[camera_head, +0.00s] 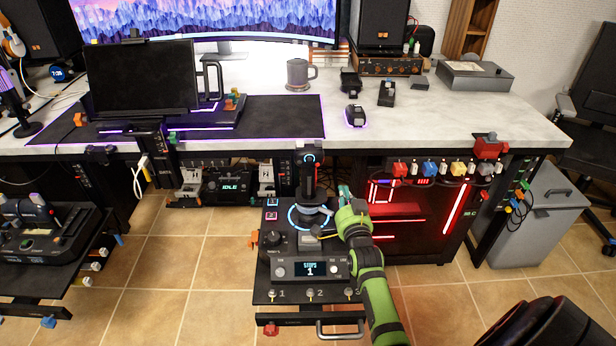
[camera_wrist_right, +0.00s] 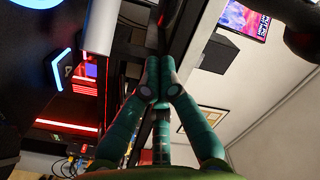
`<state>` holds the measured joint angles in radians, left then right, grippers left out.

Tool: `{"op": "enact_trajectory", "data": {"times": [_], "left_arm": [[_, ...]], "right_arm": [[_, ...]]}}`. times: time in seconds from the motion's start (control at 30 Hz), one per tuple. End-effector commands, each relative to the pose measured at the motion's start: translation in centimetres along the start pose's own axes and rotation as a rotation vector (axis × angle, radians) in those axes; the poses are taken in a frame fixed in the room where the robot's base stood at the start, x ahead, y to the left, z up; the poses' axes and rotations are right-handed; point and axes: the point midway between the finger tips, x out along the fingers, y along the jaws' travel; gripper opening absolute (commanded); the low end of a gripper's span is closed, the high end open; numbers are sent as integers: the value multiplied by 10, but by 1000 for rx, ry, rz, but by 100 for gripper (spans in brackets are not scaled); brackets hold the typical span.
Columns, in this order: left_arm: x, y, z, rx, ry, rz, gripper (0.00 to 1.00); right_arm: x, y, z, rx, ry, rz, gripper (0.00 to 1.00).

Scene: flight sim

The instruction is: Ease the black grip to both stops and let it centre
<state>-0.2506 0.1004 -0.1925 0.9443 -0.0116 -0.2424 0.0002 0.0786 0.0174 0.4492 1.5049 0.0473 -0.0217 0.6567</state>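The black grip (camera_head: 308,178) stands roughly upright on the small control stand (camera_head: 262,292), with a lit blue-white ring (camera_head: 311,216) around its base. The display (camera_head: 310,269) below it reads "STOPS 1". My right gripper (camera_head: 344,193) is just to the right of the grip, and a small gap seems to separate them. In the right wrist view its teal fingers (camera_wrist_right: 160,82) come together at the tips with nothing clearly between them. Whether they touch the grip cannot be made out there. My left gripper is not in view.
A dark knob (camera_head: 276,238) and several small switches (camera_head: 310,293) sit on the stand near the grip. The desk (camera_head: 430,125) rises behind, with pedals (camera_head: 190,183) beneath it. A throttle unit (camera_head: 40,235) stands at left, a grey bin (camera_head: 530,220) at right.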

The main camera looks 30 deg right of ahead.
Motion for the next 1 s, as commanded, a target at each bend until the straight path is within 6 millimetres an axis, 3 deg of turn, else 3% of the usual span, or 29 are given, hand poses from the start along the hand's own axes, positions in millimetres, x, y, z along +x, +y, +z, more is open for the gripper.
{"op": "enact_trajectory", "data": {"times": [0.47,0.8,1.0], "left_arm": [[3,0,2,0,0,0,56],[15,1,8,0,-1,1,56],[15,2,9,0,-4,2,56]], "right_arm": [[0,7,0,48,3,-4,0],[-2,27,4,179,12,-13,0],[-2,28,3,203,14,-16,0]]}}
